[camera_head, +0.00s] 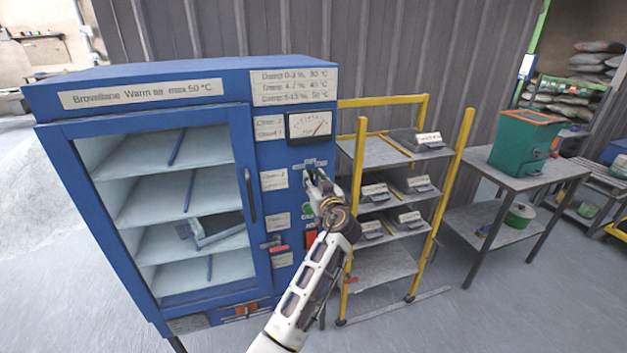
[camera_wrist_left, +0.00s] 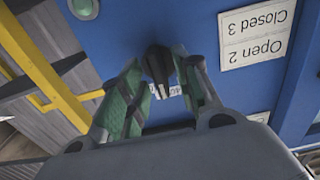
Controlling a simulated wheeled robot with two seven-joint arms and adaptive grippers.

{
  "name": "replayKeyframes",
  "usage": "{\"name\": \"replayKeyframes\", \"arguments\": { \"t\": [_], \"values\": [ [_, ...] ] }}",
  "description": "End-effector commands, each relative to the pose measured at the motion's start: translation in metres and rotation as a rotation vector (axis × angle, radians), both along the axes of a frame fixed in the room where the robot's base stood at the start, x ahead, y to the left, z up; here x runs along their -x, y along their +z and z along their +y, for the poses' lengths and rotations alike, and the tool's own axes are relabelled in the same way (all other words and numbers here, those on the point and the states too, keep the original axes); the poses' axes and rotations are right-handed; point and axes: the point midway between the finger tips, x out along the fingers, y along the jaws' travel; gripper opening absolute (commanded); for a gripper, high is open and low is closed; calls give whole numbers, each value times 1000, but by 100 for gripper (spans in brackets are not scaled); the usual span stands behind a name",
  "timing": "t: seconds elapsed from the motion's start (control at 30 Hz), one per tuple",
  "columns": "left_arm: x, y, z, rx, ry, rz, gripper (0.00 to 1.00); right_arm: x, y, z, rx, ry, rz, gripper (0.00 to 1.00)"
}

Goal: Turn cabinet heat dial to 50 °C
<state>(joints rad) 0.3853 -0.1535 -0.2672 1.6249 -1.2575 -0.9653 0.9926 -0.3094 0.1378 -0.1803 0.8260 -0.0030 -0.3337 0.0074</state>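The blue warm-air cabinet (camera_head: 160,85) stands at the left with its glass door closed. Its dark heat dial (camera_wrist_left: 158,64) shows in the left wrist view on the blue panel, with a small white scale label (camera_wrist_left: 166,91) partly hidden by the fingers. My left gripper (camera_head: 317,177) is at the cabinet's control panel, below the gauge, and hides most of the dial in the head view. In the left wrist view its green-padded fingers (camera_wrist_left: 157,62) are open, one on each side of the knob; I cannot tell whether the right-hand finger touches it. The dial's setting is unreadable.
The gauge (camera_head: 310,124) sits above the dial, with labels such as the "Closed 3 / Open 2" plate (camera_wrist_left: 254,35) nearby. The door handle (camera_head: 250,195) is left of the panel. A yellow rack (camera_head: 358,160) with trays stands close at right, then a table with a green box (camera_head: 523,145).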

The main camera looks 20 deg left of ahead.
Motion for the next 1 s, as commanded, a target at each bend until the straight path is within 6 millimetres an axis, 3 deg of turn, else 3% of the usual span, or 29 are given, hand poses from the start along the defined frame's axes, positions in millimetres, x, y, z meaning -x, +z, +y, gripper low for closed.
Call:
{"name": "replayKeyframes", "arguments": {
  "t": [0.13,0.4,1.0],
  "values": [
    [0,0,0,0,0,0,31,5,-1,-2,3,0,8,0],
    [0,0,0,0,0,0,0,3,0,-1,2,1,4,0],
    [0,0,0,-77,0,52,0,-5,2,1,-1,-1,-6,0]
  ]
}}
